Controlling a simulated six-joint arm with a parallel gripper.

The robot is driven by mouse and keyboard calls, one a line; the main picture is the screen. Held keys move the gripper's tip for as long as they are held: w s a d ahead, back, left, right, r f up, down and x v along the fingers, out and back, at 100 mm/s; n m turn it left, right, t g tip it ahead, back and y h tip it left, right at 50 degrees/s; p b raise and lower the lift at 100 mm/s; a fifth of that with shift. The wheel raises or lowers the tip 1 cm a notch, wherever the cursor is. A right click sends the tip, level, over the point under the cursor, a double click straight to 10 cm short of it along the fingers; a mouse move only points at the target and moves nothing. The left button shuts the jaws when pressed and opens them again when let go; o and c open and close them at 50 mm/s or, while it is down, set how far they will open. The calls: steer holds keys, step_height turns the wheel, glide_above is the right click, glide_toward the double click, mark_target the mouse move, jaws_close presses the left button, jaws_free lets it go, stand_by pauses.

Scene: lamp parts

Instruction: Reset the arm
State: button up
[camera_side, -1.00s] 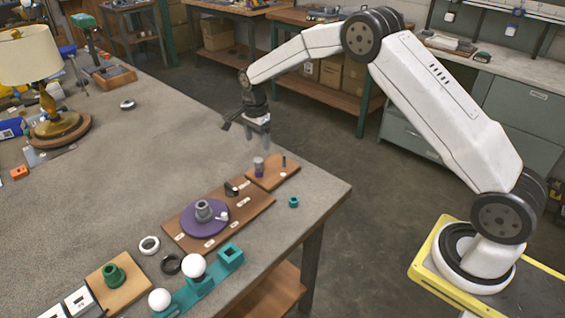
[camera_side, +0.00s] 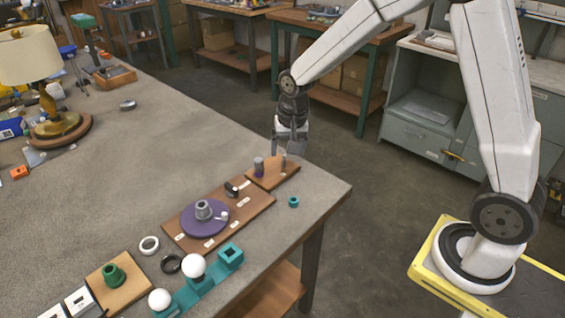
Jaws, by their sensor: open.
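My gripper (camera_side: 286,150) is open and empty. It points down just above or behind the far right end of the small wooden board (camera_side: 270,181), close to the table's right edge. Its fingertips look close to a thin peg (camera_side: 283,164) on that board; I cannot tell whether they touch. A grey-purple cylinder (camera_side: 259,167) stands upright on the same board. A larger wooden board (camera_side: 178,236) beside it carries a purple disc (camera_side: 190,228) with a grey socket piece (camera_side: 204,210) on top.
White bulbs (camera_side: 193,265) sit by a teal holder (camera_side: 230,257) at the front. A green part (camera_side: 113,275), a white ring (camera_side: 149,245), a black ring (camera_side: 171,264) and a small teal nut (camera_side: 294,202) lie around. A lamp (camera_side: 30,58) stands far left. The table's middle (camera_side: 130,170) is clear.

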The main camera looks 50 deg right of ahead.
steer(key=s+a+n+t, duration=0.1)
steer(key=s+n, duration=0.7)
steer(key=s, duration=0.7)
steer(key=shift+a, duration=0.2)
steer(key=shift+f, duration=0.1)
stand_by(0.5)
